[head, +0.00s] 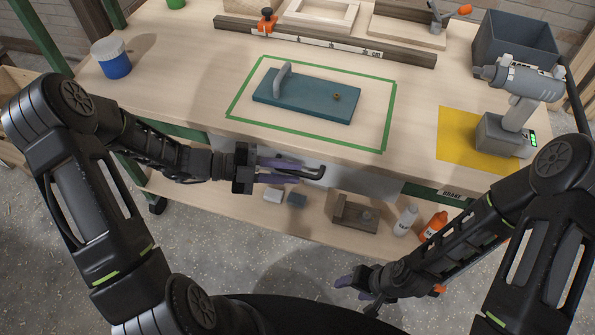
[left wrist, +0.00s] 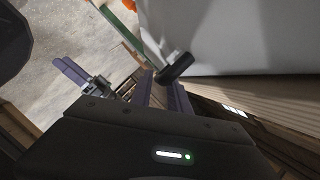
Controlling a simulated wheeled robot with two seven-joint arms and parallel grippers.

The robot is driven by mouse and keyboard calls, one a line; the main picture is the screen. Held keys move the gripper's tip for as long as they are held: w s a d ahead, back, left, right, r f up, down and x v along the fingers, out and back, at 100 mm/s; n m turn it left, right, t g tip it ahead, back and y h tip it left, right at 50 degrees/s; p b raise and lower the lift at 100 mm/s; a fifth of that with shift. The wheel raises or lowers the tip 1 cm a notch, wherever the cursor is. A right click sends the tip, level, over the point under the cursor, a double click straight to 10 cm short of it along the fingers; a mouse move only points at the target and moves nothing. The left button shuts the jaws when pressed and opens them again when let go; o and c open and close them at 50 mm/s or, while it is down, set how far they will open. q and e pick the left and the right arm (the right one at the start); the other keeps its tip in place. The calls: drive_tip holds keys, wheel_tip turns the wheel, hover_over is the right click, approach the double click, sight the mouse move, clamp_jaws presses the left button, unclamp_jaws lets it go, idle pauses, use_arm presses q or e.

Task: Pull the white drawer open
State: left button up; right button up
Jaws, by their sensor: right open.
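The white drawer (head: 368,183) sits under the front edge of the workbench, its pale front partly hidden by my left gripper. Its front fills the upper right of the left wrist view (left wrist: 235,38). A black handle (head: 316,173) stands out from the front; it also shows in the left wrist view (left wrist: 175,68). My left gripper (head: 298,172) is open, its purple fingers apart and pointing right, with the tips at the handle. Whether they touch it I cannot tell. My right gripper (head: 358,288) is open and empty, low and away from the drawer.
A blue-green board (head: 310,98) lies inside a green tape outline on the workbench (head: 190,75).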

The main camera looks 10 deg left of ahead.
use_arm(q)
drive_tip(key=shift+x, duration=1.2)
drive_tip(key=shift+c, duration=0.2)
clamp_jaws()
idle(0.4)
